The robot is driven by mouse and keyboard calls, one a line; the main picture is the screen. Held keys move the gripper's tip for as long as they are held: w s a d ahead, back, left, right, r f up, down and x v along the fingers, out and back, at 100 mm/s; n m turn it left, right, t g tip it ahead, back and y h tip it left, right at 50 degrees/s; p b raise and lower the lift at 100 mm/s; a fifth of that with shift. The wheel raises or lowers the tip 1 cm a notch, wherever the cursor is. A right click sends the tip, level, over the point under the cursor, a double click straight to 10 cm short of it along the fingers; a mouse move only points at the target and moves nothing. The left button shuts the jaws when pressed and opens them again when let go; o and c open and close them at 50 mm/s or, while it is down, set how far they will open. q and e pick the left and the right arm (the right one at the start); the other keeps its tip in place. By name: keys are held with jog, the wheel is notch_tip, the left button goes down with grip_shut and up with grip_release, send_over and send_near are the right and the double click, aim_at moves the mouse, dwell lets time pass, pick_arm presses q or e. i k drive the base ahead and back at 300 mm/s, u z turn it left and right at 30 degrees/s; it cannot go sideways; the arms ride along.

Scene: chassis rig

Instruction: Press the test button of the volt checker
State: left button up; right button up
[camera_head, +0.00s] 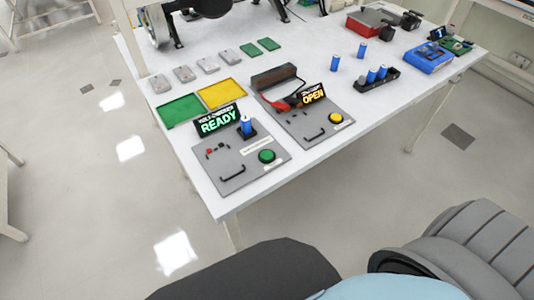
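The volt checker (237,172) is a grey panel at the table's near corner. Its sign (218,120) reads "READY" in green. A blue cell (246,125) stands upright in a black holder on it. A round green button (267,156) sits on its right part, with a small white label beside it. Red and black terminals and a black handle are on its left part. Nothing covers the green button. Neither of my grippers is in view; only parts of my own body show along the bottom edge.
A second grey panel (304,123) with a yellow button (335,118) and a sign reading "OPEN" stands to the right. Green (180,109) and yellow (222,94) trays lie behind the checker. A black rack (377,80) holds blue cells. The white table's front right strip is clear.

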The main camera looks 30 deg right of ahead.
aim_at(266, 155)
jog(key=z, duration=2.1)
jog(key=k, duration=1.1)
jog(key=u, duration=1.85)
jog(key=i, duration=0.5)
jog(key=z, duration=0.05)
